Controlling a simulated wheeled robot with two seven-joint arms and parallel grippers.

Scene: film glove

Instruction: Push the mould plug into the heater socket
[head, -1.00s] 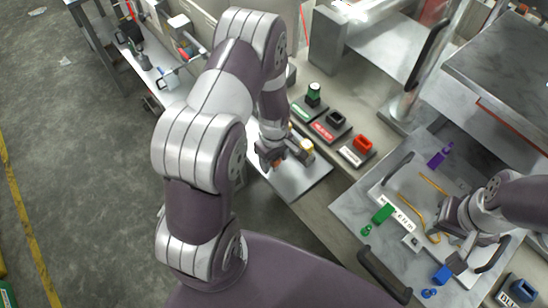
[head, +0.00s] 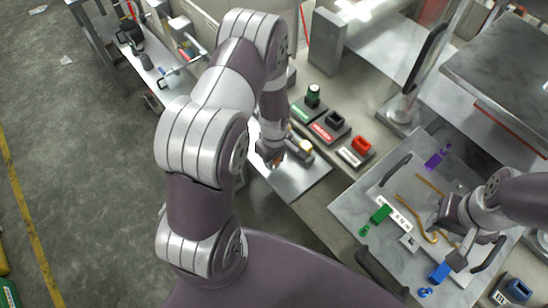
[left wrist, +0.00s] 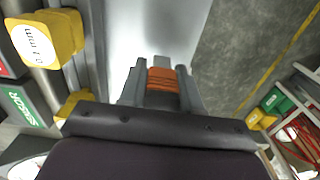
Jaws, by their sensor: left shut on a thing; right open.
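My left gripper (head: 274,158) is shut on a small orange ribbed piece, which seems to be the mould plug (left wrist: 163,88). It holds the piece over a grey metal plate (head: 306,184); I cannot tell whether they touch. The plug's far end is hidden. To the right stand labelled socket blocks. The middle one, with a red label and black housing, looks like the heater socket (head: 336,118), though its lettering is hard to read. It is apart from the plug. My right gripper (head: 444,243) is open over the marble-look tray at the right.
A green-labelled sensor block (head: 313,95) and a block with a red housing (head: 361,144) flank the middle socket. A yellow block marked in mm (left wrist: 48,38) stands close beside my left gripper. The tray (head: 350,212) holds green, blue and purple pieces.

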